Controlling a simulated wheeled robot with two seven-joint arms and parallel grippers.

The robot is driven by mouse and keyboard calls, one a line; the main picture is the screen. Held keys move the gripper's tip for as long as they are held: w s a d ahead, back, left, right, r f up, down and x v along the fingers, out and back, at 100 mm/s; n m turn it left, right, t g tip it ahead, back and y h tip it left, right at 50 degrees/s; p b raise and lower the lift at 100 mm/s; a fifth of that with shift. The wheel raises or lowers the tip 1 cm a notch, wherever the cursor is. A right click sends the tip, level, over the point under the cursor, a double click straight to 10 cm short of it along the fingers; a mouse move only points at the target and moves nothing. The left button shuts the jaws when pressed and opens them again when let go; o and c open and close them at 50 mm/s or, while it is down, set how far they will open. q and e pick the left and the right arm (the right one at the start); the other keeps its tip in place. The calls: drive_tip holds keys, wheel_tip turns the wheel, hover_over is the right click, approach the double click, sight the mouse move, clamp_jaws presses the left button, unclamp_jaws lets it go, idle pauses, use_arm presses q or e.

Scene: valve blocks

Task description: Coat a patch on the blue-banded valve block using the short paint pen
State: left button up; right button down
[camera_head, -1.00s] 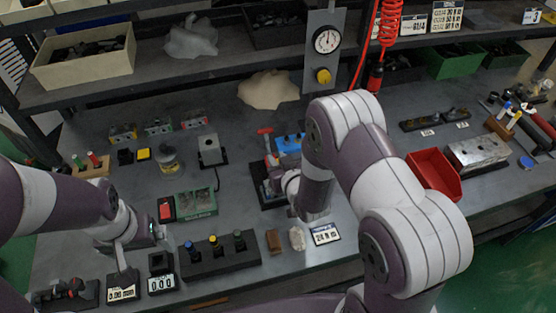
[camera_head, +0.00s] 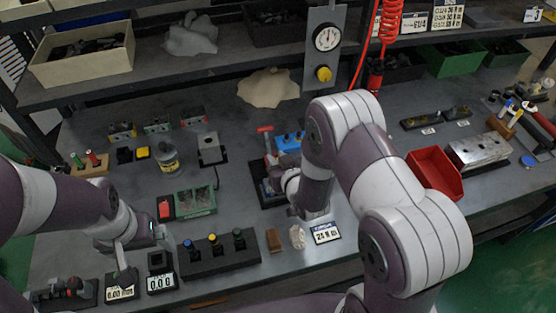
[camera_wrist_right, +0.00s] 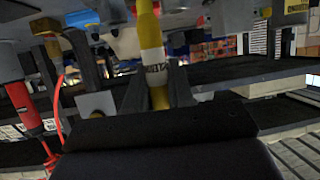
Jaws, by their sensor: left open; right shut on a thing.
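The blue block (camera_head: 288,142), which appears to be the blue-banded valve block, sits in a dark fixture with a red handle (camera_head: 265,129) at mid-bench. My right gripper (camera_wrist_right: 155,85) is shut on a yellow pen with a pale band and dark lettering (camera_wrist_right: 152,45), apparently the short paint pen. In the head view my right wrist hides most of this gripper and the front of the fixture. Whether the pen tip touches the block cannot be seen. My left gripper (camera_head: 150,238) is open and empty, low over the left bench.
Several banded blocks (camera_head: 157,125) stand at the back left, near a pen holder (camera_head: 90,168). A red bin (camera_head: 434,175) stands right of my right arm.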

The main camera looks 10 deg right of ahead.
drive_tip(key=shift+w, duration=0.3)
drive_tip(key=shift+s, duration=0.1)
drive_tip(key=shift+s, duration=0.7)
drive_tip(key=shift+w, duration=0.15)
drive_tip(key=shift+w+f, duration=0.1)
drive_tip(key=shift+w, duration=0.45)
drive_tip(key=shift+s, duration=0.15)
